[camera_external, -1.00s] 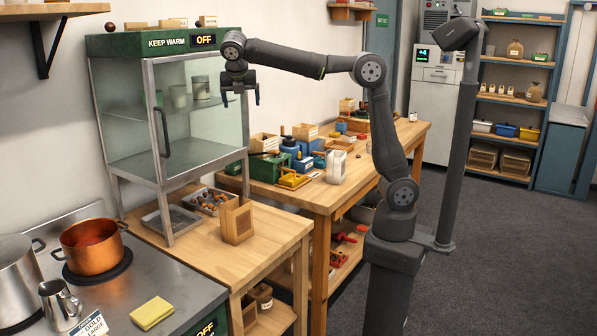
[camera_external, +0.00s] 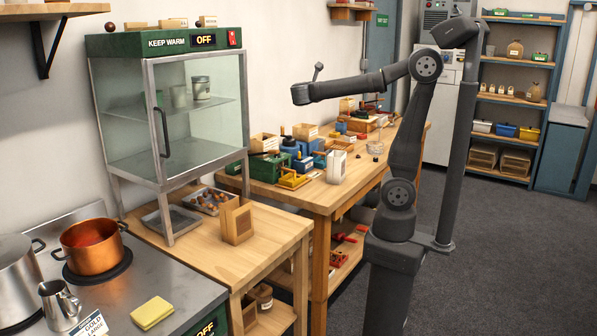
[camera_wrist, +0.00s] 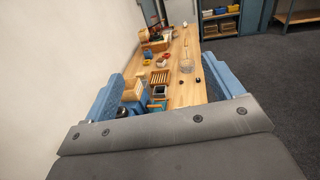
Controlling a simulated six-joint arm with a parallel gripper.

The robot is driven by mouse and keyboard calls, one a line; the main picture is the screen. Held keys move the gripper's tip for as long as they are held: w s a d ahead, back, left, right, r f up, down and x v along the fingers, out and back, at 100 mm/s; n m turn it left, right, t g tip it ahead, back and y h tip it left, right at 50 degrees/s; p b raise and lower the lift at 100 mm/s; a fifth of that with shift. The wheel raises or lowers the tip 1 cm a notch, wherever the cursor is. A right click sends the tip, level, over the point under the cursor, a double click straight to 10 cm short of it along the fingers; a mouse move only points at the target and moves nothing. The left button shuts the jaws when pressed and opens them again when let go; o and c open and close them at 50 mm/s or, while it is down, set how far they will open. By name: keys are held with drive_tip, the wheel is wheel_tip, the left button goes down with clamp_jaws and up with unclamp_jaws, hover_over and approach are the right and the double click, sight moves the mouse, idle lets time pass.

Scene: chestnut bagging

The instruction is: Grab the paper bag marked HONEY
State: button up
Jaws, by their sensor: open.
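No marking HONEY can be read in either view, so I cannot tell which thing is the named paper bag. A white upright object (camera_external: 337,166), possibly a bag or a holder, stands at the near end of the long workbench (camera_external: 318,205) in the outside view. In the wrist view, the blue fingers of my gripper (camera_wrist: 166,90) are wide apart, one at each side, with bench items visible beyond and between them. My gripper is open with nothing seen in it. In the outside view my arm reaches left above the bench, and its fingers cannot be made out.
Blue and green boxes, wooden trays and a clear jar (camera_external: 375,147) crowd the workbench; the jar also shows in the wrist view (camera_wrist: 187,64). The KEEP WARM cabinet (camera_external: 165,45) stands left. A blue shelf (camera_external: 508,110) with brown sacks is at the far right.

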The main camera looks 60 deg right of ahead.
approach(340, 152)
drive_tip(key=d, duration=0.3)
drive_tip(key=w+d, duration=0.1)
drive_tip(key=d, duration=0.1)
drive_tip(key=shift+d+f, duration=0.1)
drive_tip(key=shift+d, duration=0.15)
idle(0.8)
drive_tip(key=c, duration=1.3)
drive_tip(key=shift+o, duration=0.2)
